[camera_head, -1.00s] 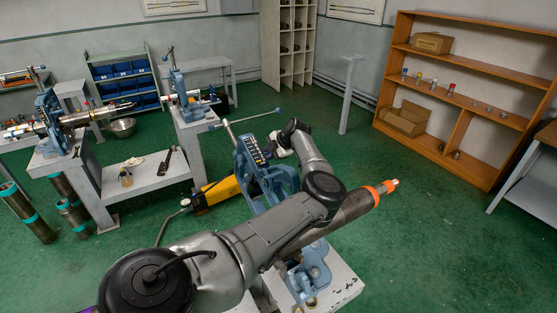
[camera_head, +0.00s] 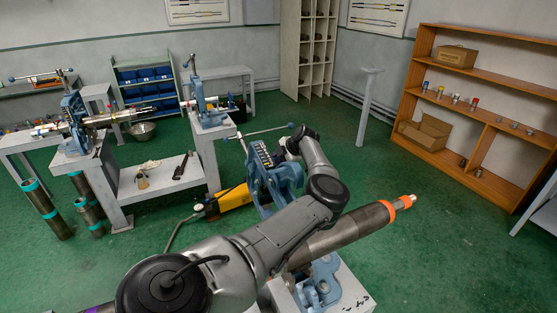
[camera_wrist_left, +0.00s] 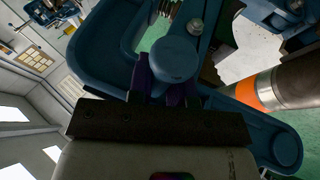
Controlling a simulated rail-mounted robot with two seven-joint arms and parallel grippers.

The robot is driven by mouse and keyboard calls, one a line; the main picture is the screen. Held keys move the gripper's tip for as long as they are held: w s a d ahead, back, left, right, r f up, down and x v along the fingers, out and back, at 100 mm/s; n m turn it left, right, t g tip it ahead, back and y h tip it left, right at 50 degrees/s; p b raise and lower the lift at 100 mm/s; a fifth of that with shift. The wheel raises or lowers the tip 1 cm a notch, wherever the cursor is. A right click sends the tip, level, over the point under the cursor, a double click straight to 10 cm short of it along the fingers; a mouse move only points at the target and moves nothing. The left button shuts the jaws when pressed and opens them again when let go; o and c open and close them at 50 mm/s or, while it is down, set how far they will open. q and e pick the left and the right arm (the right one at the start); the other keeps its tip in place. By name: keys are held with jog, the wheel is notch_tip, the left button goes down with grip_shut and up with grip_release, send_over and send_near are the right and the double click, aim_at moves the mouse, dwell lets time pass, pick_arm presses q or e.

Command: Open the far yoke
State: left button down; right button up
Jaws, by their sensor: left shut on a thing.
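A blue vise yoke (camera_head: 284,180) with a long T-handle screw (camera_head: 262,131) stands tilted left, beyond my left arm in the head view. A dark pipe (camera_head: 345,232) with an orange band lies over the blue vise base (camera_head: 322,285) at the right; my arm hides part of both. My left gripper (camera_head: 288,148) is at the yoke's upper right side. In the left wrist view its fingers (camera_wrist_left: 173,88) are shut on a rounded blue knob (camera_wrist_left: 175,60) on the yoke; the orange-banded pipe end (camera_wrist_left: 285,88) is at the right. My right gripper is not in view.
Two smaller blue vises (camera_head: 74,120) (camera_head: 207,103) stand on grey benches at the left, with pipes. A wooden shelf (camera_head: 480,119) stands at the right. The green floor between is largely clear.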

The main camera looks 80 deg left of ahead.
pick_arm(q)
jog(key=c, duration=1.1)
grip_release()
jog(key=shift+o, duration=0.2)
jog(key=v, duration=1.4)
jog(key=shift+b, duration=0.35)
jog(key=shift+s, duration=0.1)
